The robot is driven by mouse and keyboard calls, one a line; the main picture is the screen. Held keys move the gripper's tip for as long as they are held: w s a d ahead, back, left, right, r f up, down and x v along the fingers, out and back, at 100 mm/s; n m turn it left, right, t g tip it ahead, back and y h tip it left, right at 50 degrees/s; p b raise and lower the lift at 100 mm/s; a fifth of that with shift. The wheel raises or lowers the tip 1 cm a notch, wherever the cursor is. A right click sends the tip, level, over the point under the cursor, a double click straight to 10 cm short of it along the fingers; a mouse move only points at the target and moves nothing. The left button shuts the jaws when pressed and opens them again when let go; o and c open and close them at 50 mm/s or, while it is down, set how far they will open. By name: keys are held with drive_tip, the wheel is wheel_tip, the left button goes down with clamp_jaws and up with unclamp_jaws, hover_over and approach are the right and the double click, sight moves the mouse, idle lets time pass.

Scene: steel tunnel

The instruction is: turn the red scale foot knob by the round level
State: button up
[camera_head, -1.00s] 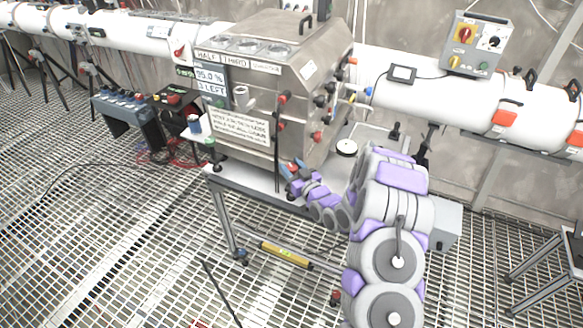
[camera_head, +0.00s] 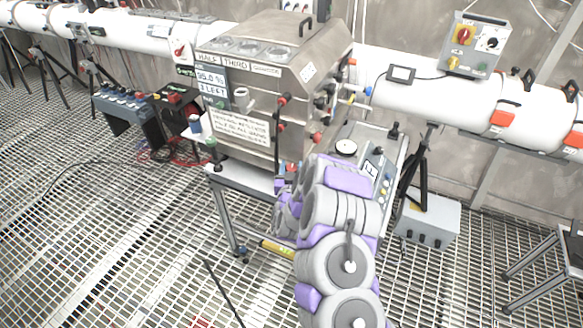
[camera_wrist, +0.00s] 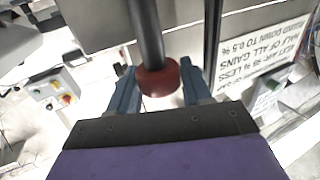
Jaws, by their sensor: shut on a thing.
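In the wrist view, a red knob (camera_wrist: 158,78) on the end of a dark rod sits between the two blue fingers of my gripper (camera_wrist: 160,92). My gripper is shut on it. I cannot tell for sure that it is the scale foot knob. In the head view my gripper (camera_head: 287,168) is small and mostly hidden behind my arm, at the front edge of the table below the steel cabinet. A round white disc with a dark rim (camera_head: 346,148) lies on the table to the right; I cannot tell whether it is the round level.
The steel cabinet (camera_head: 262,80) has red and black knobs on its side and a text sign (camera_head: 240,127). A grey control panel (camera_head: 378,172) is right of the disc. A grey box (camera_head: 428,220) stands on the grating floor. A white pipe (camera_head: 440,90) runs behind.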

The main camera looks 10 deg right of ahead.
drive_tip(key=shift+h, duration=0.3)
drive_tip(key=shift+r, duration=0.1)
drive_tip(key=o, duration=0.9)
drive_tip(key=shift+a, duration=0.1)
drive_tip(key=shift+o, duration=0.2)
